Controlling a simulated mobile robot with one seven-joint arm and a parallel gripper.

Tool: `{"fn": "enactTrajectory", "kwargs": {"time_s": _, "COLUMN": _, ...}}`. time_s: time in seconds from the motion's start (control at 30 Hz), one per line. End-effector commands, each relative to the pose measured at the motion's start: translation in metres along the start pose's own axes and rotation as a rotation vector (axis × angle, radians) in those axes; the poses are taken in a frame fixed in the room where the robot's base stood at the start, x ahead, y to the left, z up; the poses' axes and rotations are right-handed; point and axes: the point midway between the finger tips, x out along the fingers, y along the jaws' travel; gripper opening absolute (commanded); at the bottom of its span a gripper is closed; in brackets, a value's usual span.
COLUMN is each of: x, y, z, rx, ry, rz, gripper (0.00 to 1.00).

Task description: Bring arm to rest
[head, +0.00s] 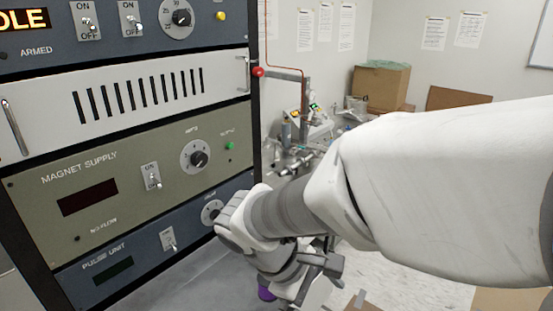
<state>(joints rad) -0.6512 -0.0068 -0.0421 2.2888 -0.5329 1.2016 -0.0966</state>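My arm reaches in from the right edge of the head view, its large white link crossing to the left and its wrist bending down in front of the equipment rack. My gripper (308,287) is at the bottom centre, partly hidden behind the wrist and cut by the lower edge. Its fingertips do not show clearly, so I cannot tell whether it is open or holds anything. The wrist appears close to the pulse unit panel (140,250); whether they touch is unclear.
The rack at left also holds the magnet supply panel (110,200), a white vented panel (140,97) and a top panel with switches (105,45). A cluttered bench of metal fittings (298,155) and a cardboard box (382,87) stand behind. A purple object (266,293) shows below the wrist.

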Motion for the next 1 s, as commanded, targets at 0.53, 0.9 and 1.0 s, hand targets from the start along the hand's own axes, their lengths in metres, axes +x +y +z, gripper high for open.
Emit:
{"fn": "enactTrajectory", "kwargs": {"time_s": 0.53, "x": -0.03, "y": 0.015, "z": 0.083, "rx": 0.844, "ry": 0.495, "rz": -0.285, "gripper": 0.98}}
{"fn": "enactTrajectory", "kwargs": {"time_s": 0.9, "x": -0.01, "y": 0.006, "z": 0.086, "rx": 1.09, "ry": 0.656, "rz": -0.304, "gripper": 0.98}}
{"fn": "enactTrajectory", "kwargs": {"time_s": 1.0, "x": 0.008, "y": -0.001, "z": 0.077, "rx": 1.088, "ry": 0.655, "rz": -0.304, "gripper": 0.98}}
